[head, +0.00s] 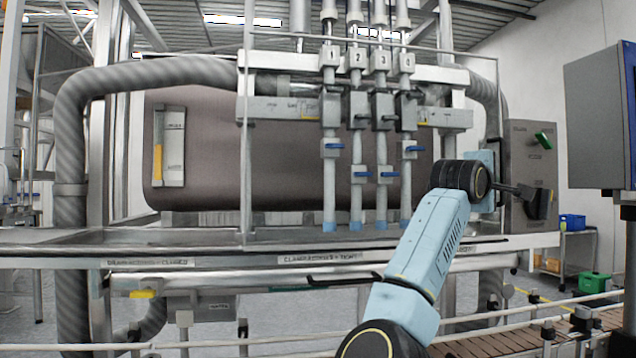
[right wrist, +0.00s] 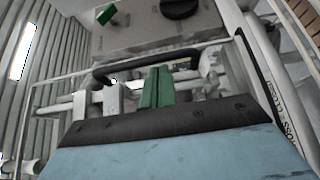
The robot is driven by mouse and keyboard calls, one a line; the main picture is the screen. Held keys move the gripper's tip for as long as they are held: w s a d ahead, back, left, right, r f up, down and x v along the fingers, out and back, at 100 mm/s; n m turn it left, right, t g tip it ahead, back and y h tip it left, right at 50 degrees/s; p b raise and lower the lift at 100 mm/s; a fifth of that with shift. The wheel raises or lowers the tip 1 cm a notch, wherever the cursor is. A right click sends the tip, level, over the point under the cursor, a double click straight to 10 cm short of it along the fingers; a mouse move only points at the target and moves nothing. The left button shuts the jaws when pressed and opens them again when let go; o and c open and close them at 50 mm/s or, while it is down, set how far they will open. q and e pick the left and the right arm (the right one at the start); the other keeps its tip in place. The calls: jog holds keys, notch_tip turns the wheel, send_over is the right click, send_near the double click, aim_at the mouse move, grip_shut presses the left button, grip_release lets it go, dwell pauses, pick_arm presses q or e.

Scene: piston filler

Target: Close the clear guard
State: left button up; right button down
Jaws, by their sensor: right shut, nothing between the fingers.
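The clear guard shows only as thin pale framing (head: 370,53) around the nozzles in the head view. Its pane is hard to make out, and I cannot tell how far it stands open. My right gripper (head: 522,190) reaches to the right, in front of the grey control box. In the right wrist view its green fingertips (right wrist: 156,88) are shut together and empty. A black bar handle (right wrist: 145,63) lies just beyond the fingertips; I cannot tell whether they touch it. My left gripper is out of view.
The control box (head: 524,150) carries a green lever (head: 543,140). Four numbered nozzles with blue taps (head: 333,147) stand before the brown tank (head: 205,170). A steel rail (head: 190,280) runs across the front. A dark cabinet (head: 598,120) stands at right, above a slatted conveyor (head: 500,345).

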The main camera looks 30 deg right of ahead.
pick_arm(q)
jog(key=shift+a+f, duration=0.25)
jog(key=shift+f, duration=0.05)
pick_arm(e)
jog(key=w+a+v, duration=0.1)
jog(key=w+v, duration=0.1)
jog(key=v, duration=1)
jog(key=shift+w+a, duration=0.25)
jog(key=shift+a, duration=0.05)
